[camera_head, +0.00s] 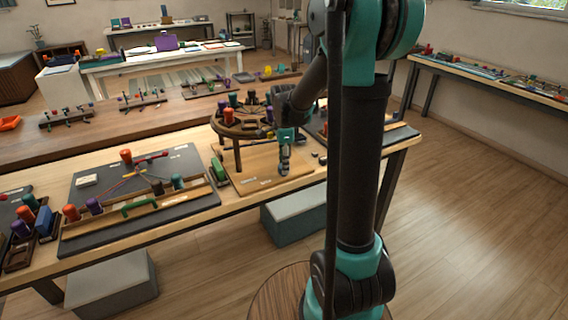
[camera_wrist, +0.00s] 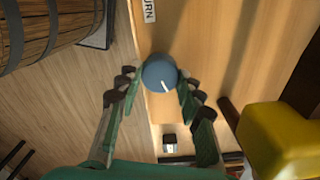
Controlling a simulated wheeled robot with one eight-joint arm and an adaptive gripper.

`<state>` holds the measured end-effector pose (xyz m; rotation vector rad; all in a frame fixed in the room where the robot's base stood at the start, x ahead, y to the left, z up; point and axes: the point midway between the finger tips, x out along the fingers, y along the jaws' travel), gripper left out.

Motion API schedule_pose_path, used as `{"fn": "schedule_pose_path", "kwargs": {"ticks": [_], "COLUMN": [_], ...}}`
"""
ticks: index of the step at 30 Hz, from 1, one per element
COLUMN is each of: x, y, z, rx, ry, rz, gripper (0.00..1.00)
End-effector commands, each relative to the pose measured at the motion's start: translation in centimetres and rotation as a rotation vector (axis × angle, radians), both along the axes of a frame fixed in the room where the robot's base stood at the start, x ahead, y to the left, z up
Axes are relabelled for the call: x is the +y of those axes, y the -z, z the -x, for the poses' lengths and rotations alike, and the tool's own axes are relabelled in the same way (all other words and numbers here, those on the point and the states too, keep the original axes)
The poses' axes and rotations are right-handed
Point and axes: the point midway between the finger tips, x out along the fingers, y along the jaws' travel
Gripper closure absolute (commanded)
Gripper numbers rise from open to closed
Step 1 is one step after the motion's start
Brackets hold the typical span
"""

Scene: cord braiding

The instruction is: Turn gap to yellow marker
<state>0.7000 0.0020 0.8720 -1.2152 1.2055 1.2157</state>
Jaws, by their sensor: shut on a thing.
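A round blue-grey knob (camera_wrist: 158,74) with a white line lies between my fingertips in the wrist view, next to a label reading "TURN". My gripper (camera_wrist: 156,82) is shut on this knob, with a finger on each side. In the head view my gripper (camera_head: 284,166) points down at the wooden base board, in front of the round braiding stand (camera_head: 226,128). Several coloured bobbins stand on the round top. A large yellow piece (camera_wrist: 285,140) shows close up at the right of the wrist view. I cannot make out the gap or tell which piece is the yellow marker.
A dark board (camera_head: 88,186) with coloured bobbins, cords and a green handle lies left of the stand. A blue-grey box (camera_head: 296,212) sits under the table. The floor (camera_head: 460,215) to the right is clear.

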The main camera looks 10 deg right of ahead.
Motion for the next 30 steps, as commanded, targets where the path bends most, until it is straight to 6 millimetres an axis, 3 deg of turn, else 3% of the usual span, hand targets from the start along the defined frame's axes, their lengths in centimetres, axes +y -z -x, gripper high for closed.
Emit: {"fn": "schedule_pose_path", "kwargs": {"ticks": [5, 6, 10, 22, 30], "x": [0.00, 0.00, 0.00, 0.00, 0.00], "y": [-0.02, -0.02, -0.02, -0.01, 0.00], "z": [-0.05, -0.05, -0.04, -0.01, 0.01], "rx": [-0.001, -0.001, -0.001, 0.000, 0.000], "ry": [0.001, 0.001, 0.001, 0.026, 0.243], "rz": [0.000, 0.000, 0.000, 0.000, 0.000], "gripper": [0.92, 0.60, 0.44, 0.42, 0.42]}}
